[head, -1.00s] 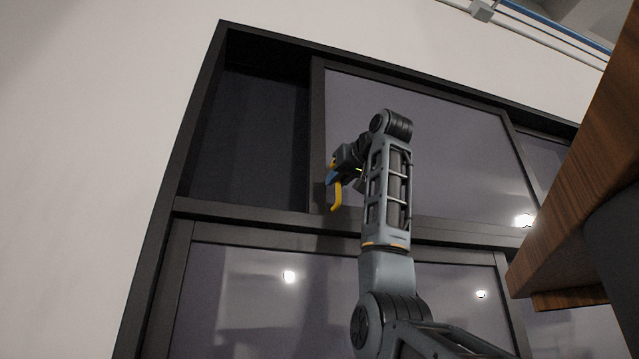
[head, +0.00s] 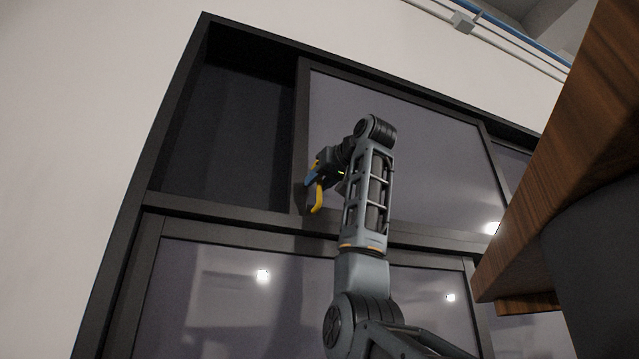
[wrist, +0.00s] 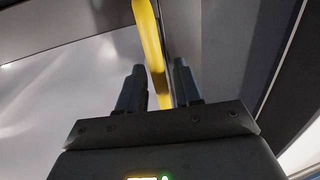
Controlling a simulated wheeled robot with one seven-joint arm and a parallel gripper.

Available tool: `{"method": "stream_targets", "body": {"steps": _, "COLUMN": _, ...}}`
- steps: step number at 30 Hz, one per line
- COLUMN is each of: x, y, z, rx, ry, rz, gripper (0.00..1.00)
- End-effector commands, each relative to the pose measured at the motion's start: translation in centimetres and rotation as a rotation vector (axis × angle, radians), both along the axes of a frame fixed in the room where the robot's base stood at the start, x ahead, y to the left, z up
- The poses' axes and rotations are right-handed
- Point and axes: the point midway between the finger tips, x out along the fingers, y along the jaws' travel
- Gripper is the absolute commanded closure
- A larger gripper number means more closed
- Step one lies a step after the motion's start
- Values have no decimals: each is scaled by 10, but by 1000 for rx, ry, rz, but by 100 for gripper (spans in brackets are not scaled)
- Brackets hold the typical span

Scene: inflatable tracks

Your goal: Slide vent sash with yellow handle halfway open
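The upper vent sash (head: 420,150) is a grey pane in a dark frame. A dark opening (head: 232,140) lies to its left, between the sash's left edge and the window frame. The yellow handle (head: 317,200) is near the lower left edge of the sash, partly hidden by my gripper (head: 312,180). In the wrist view the yellow handle (wrist: 149,36) runs down between the two fingers of my gripper (wrist: 160,88). The fingers stand apart on either side of it, with small gaps visible. Contact with the handle cannot be made out.
A lower glazed panel (head: 240,290) sits under the vent row behind my arm. A wooden tabletop edge (head: 555,160) juts in close at the right. White wall (head: 70,130) is at the left. Pipes (head: 500,42) run along the upper right.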

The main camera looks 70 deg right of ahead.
Motion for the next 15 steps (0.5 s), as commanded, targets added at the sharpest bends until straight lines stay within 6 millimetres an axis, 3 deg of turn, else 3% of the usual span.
{"method": "stream_targets", "body": {"steps": 15, "x": -55, "y": 43, "z": -1, "rx": -1, "ry": -2, "rz": -1, "gripper": 66}}
